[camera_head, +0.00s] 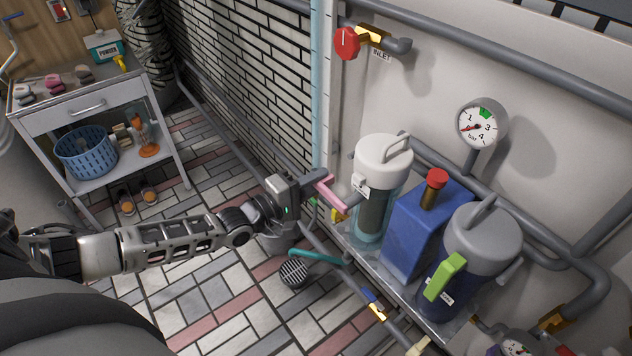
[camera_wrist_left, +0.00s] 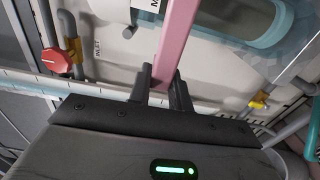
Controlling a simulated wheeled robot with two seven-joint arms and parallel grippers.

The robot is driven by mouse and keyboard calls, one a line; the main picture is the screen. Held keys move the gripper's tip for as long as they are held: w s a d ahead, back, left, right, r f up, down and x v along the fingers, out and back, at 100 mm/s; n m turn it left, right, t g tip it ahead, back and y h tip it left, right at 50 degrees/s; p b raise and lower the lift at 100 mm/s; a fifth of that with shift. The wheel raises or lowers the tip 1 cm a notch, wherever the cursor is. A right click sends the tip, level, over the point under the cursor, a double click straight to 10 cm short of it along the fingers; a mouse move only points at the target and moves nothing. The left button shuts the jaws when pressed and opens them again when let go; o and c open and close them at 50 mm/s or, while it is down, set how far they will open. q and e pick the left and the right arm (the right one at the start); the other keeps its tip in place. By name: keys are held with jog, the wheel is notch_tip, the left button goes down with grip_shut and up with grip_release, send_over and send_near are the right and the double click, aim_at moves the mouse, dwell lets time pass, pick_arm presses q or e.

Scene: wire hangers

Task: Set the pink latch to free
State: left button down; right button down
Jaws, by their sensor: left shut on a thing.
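The pink latch (camera_head: 330,193) is a short pink bar at the left side of the canister with the white lid (camera_head: 383,157) and clear body. My left gripper (camera_head: 318,180) reaches in from the left and is shut on the pink latch. In the left wrist view the latch (camera_wrist_left: 180,38) runs up and away from between the two dark fingertips of the gripper (camera_wrist_left: 163,80). The latch's far end is cut off by the top of that view. My right gripper is not in view.
A blue block-shaped filter (camera_head: 412,232) and a dark canister with a green latch (camera_head: 445,277) stand beside the clear canister. A red inlet valve (camera_head: 347,43) and a gauge (camera_head: 480,125) are on the wall. A trolley (camera_head: 90,108) stands at the left.

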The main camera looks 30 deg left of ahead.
pick_arm(q)
jog(key=shift+f, duration=0.1)
jog(key=c, duration=1.3)
grip_release()
jog(key=p+v, duration=0.1)
jog(key=v, duration=1.5)
jog(key=s+d+m+g+y, duration=0.1)
jog(key=d+m+g, duration=0.1)
jog(key=d+m, duration=0.3)
jog(key=s+d+f+m+g+y+p, duration=0.1)
jog(key=s+d+m+g, duration=0.1)
jog(key=d+m, duration=0.3)
jog(key=s+d+f+m+g+y+p, duration=0.1)
jog(key=s+d+m+y, duration=0.1)
jog(key=d+m, duration=0.3)
jog(key=shift+s+d+f+g, duration=0.15)
jog(key=shift+d+g, duration=0.25)
jog(key=shift+d, duration=1.1)
